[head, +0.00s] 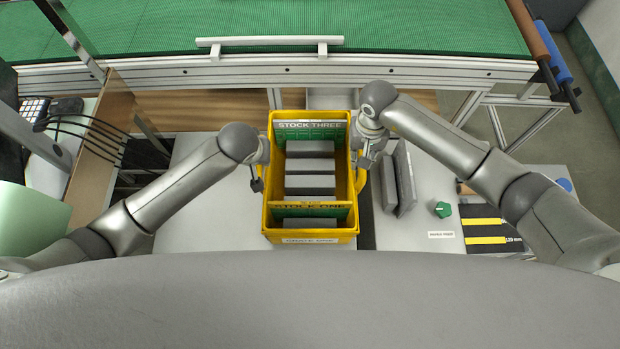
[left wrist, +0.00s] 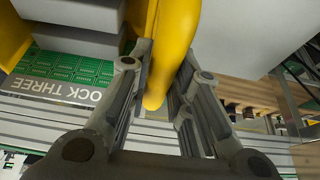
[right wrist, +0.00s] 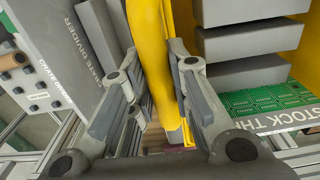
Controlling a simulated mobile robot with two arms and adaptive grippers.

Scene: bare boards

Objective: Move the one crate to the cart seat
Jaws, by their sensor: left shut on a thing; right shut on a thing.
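The yellow crate (head: 353,215) is in the middle of the head view, labelled crate one on its near side. It holds several grey blocks and green boards marked Stock Three and Stock One. My left gripper (head: 259,184) is shut on the crate's left handle; the yellow handle (left wrist: 178,40) runs between its fingers in the left wrist view. My right gripper (head: 363,165) is shut on the right handle, which shows between its fingers in the right wrist view (right wrist: 150,50). Grey surfaces (head: 205,215) lie under and beside the crate; I cannot tell which is the cart seat.
Grey upright dividers (head: 404,180) stand close right of the crate. A green knob-like piece (head: 443,209) and a black mat with yellow strips (head: 485,230) lie farther right. A green conveyor (head: 270,22) with a metal rail crosses the back. Black cables (head: 95,135) hang at left.

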